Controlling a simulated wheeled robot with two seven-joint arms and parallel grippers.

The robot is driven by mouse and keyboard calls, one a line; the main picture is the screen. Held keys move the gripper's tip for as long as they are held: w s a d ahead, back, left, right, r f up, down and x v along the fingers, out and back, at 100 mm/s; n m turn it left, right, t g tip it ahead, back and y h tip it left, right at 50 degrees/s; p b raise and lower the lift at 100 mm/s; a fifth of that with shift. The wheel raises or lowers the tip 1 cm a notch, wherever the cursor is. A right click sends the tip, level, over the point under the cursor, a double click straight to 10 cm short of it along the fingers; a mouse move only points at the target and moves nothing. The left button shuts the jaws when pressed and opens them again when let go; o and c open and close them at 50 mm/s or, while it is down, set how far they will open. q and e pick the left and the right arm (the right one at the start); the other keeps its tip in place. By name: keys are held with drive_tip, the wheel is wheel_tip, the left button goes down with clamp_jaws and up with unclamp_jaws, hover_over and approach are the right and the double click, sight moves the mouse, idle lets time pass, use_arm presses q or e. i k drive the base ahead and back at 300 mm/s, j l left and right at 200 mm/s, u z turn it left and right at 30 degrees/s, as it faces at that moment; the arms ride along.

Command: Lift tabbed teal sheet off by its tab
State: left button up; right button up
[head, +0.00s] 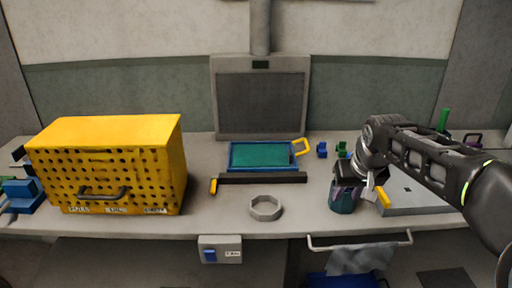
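The teal sheet (262,154) lies flat in a blue frame (231,165) at the middle of the bench. A small dark piece at the sheet's right end may be its tab; it is too small to tell. A yellow loop handle (303,146) sticks out at the frame's right. My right gripper (370,190) is over the right part of the bench, well right of the sheet, beside or above a dark teal cup (343,200). Its fingers are too small and overlapped to show whether they are open. My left gripper is not in view.
A dark bar (262,178) lies in front of the frame, and a pale ring (266,207) in front of that. A yellow perforated box (110,145) fills the left. A grey screened unit (261,100) stands behind. Small blue (322,149) and green pieces lie to the right.

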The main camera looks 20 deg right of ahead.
sight(270, 155)
drive_tip(key=i, duration=1.1)
